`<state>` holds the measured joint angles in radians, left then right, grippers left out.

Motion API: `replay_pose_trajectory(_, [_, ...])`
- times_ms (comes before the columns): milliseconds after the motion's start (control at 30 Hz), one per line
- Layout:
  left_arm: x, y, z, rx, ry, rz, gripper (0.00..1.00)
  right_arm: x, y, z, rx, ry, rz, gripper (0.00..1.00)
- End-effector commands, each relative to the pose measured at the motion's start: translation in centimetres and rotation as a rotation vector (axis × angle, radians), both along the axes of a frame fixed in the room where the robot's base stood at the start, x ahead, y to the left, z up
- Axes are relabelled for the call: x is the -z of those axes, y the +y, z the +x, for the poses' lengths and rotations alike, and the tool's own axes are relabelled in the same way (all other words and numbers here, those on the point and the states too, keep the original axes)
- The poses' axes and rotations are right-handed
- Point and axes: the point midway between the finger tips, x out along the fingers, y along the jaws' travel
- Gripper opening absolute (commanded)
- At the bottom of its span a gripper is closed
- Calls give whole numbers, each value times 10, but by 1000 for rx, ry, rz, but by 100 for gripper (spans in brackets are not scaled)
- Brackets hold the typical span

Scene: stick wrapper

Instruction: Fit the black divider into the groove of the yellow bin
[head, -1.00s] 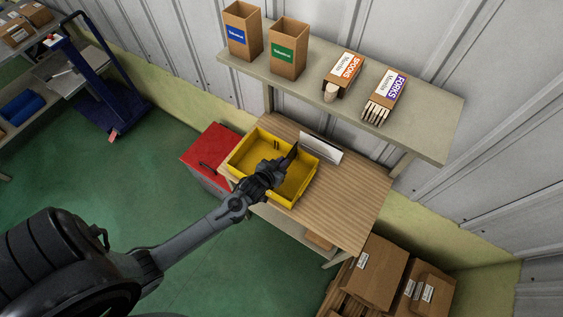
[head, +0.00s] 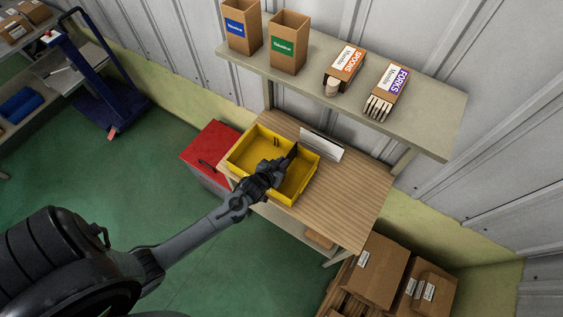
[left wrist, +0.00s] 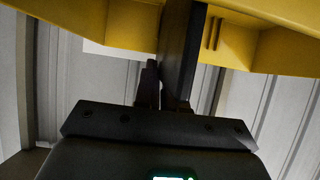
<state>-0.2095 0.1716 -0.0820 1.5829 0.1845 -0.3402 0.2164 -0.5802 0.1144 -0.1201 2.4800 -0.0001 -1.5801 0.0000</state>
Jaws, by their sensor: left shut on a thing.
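The yellow bin (head: 245,150) sits on the wooden workbench under the shelf. My left gripper (head: 280,166) is over the middle of the bin and is shut on the black divider (head: 292,153). In the left wrist view, the divider (left wrist: 182,45) stands on edge between the gripper's fingers (left wrist: 163,95), close to the yellow wall (left wrist: 132,25). Groove ribs (left wrist: 213,32) show on the wall just right of the divider, apart from it in the picture. Whether the divider touches the bin cannot be told. My right gripper is not in view.
A white plate-like thing (head: 322,146) stands on the bench (head: 345,195) behind the bin. The shelf (head: 430,125) above holds several cardboard boxes. A red box (head: 212,147) stands left of the bench. The bench's right part is clear.

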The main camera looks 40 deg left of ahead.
Motion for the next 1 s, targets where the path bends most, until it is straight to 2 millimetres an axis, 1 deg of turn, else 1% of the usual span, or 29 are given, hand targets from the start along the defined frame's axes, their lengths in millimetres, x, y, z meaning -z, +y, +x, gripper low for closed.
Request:
replay_pose_trajectory(533, [14, 0, 0, 0, -1, 0, 0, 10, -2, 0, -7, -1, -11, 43])
replay_pose_trajectory(567, [13, 0, 0, 0, -1, 0, 13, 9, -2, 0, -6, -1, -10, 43])
replay_pose_trajectory(733, [13, 0, 0, 0, -1, 0, 39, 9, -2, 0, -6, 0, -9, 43])
replay_pose_trajectory(1000, [13, 0, 0, 0, 0, 0, 40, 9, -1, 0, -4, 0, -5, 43])
